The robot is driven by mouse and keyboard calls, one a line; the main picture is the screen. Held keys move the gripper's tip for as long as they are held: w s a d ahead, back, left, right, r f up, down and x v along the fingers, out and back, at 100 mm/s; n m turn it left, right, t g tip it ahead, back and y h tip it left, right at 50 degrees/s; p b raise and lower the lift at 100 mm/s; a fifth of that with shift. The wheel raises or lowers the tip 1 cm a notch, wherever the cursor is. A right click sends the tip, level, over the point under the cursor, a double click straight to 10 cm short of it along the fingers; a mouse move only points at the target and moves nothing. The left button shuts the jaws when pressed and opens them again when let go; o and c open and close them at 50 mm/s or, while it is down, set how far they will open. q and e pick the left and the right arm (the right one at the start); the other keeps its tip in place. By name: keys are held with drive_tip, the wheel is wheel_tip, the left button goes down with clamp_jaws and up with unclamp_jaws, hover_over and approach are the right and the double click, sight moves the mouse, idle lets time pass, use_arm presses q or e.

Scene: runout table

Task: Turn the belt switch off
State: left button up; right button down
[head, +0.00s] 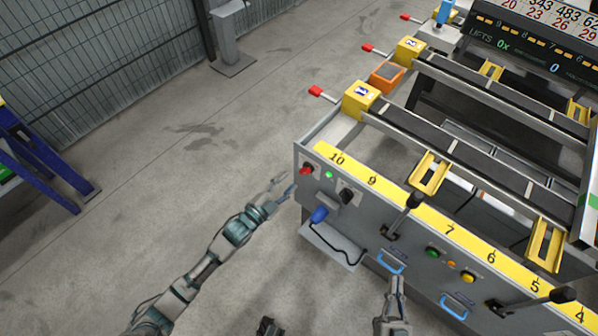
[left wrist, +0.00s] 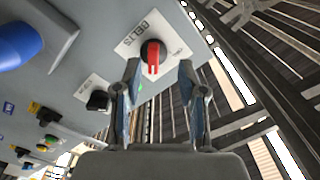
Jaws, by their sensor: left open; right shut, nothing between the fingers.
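The belt switch (head: 307,170) is a red rotary knob at the upper left end of the grey table panel. In the left wrist view the red-handled knob (left wrist: 152,57) sits on a white plate marked BELTS, its handle about upright in the picture. My left gripper (head: 279,188) is open and empty, just left of the panel near the switch. In the left wrist view its fingers (left wrist: 157,72) lie either side of the knob's line, the knob seemingly beyond the tips; contact cannot be told. My right gripper (head: 397,285) is shut and empty, in front of the panel's lower part.
A black knob (head: 347,195), a green lamp (head: 328,175) and a blue handle (head: 320,215) are close to the switch. Black levers (head: 407,206) and blue pull handles (head: 391,262) are further right.

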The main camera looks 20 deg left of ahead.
sight(303, 174)
use_arm(q)
drive_tip(key=x, duration=0.3)
drive_tip(key=shift+w+d+f+b, duration=0.1)
drive_tip(key=shift+w+d+b, duration=0.05)
drive_tip(key=shift+d+b, duration=0.25)
drive_tip(key=d, duration=0.1)
drive_tip(key=w+d, duration=0.1)
drive_tip(key=d, duration=0.1)
drive_tip(key=shift+w+r, duration=0.35)
drive_tip(key=shift+w, duration=0.05)
drive_tip(key=shift+a+f, duration=0.1)
drive_tip(key=shift+a, duration=0.65)
drive_tip(key=shift+w+a, duration=0.1)
drive_tip(key=shift+a, duration=0.2)
drive_tip(key=c, duration=0.4)
drive_tip(key=shift+a+f, duration=0.1)
drive_tip(key=c, duration=0.4)
drive_tip(key=shift+d+r, duration=0.3)
drive_tip(key=shift+d, duration=0.45)
clamp_jaws()
use_arm(e)
drive_tip(key=s+d+r+t, duration=0.1)
drive_tip(key=d+r+t, duration=0.1)
drive_tip(key=shift+s+r+m+t, duration=0.2)
drive_tip(key=shift+s+m+t, duration=0.1)
drive_tip(key=shift+s+t, duration=0.1)
